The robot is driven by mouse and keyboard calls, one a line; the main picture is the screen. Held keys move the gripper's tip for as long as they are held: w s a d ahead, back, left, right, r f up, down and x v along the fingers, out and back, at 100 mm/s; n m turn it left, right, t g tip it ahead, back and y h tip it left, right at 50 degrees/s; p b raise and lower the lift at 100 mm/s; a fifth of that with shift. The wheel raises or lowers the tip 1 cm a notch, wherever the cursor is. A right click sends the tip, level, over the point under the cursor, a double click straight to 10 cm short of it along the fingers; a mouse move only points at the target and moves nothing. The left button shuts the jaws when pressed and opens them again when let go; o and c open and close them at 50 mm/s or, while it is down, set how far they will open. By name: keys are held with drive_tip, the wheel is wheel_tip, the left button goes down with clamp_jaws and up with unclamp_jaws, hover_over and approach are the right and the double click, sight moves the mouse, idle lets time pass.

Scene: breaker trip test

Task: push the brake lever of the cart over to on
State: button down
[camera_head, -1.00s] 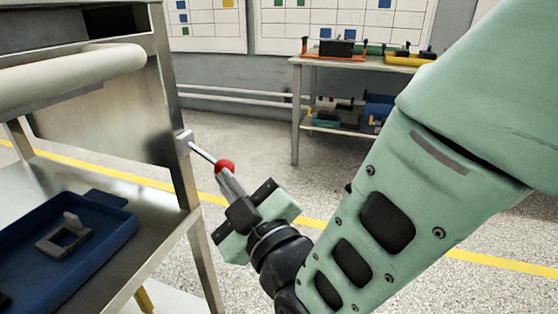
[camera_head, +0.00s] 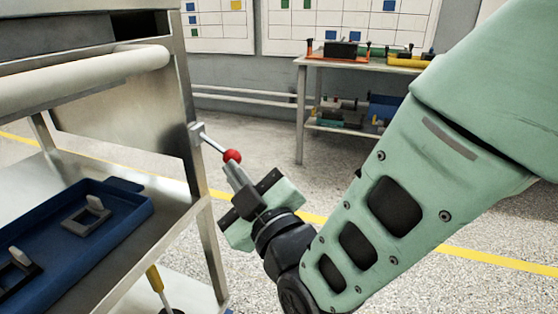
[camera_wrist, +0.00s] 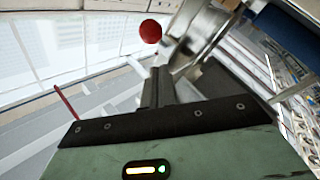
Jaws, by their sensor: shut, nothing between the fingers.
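The brake lever of the cart is a thin metal rod with a red ball knob (camera_head: 232,156), fixed to a small bracket (camera_head: 196,131) on the cart's right upright. It slants down to the right from the bracket. My gripper (camera_head: 230,167) is shut and empty, its fingertips just below the knob in the head view. I cannot tell whether they touch it. In the wrist view the red knob (camera_wrist: 151,31) shows just beyond and slightly left of the shut fingertips (camera_wrist: 161,70). The cart (camera_head: 185,90) stands at the left.
A blue tray (camera_head: 128,215) with grey parts lies on the cart's lower shelf. A pale handle bar (camera_head: 80,78) crosses the cart's upper left. A metal workbench (camera_head: 305,62) with coloured items stands at the back. The floor between is clear.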

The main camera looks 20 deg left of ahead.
drive_tip(key=p+v, duration=0.1)
drive_tip(key=v, duration=0.9)
drive_tip(key=shift+s+f, duration=0.2)
drive_tip(key=shift+f, duration=0.15)
drive_tip(key=w+d+f+m+g+h, duration=0.3)
drive_tip(key=d+f+m+g+h, duration=0.2)
drive_tip(key=d+g+h, duration=0.25)
drive_tip(key=s+d+r+m+g+h+p, duration=0.1)
drive_tip(key=s+d+m+g+h, duration=0.25)
drive_tip(key=d, duration=0.55)
drive_tip(key=s+d+r+m+g+h, duration=0.15)
drive_tip(key=s+d+h, duration=0.25)
drive_tip(key=s+d, duration=0.4)
wheel_tip(320, 180, up, 36)
drive_tip(key=w+p, duration=0.1)
drive_tip(key=p, duration=3.5)
drive_tip(key=shift+f+g+p, duration=0.2)
drive_tip(key=shift+g+p, duration=0.1)
drive_tip(key=shift+g, duration=0.05)
drive_tip(key=shift+d, duration=0.15)
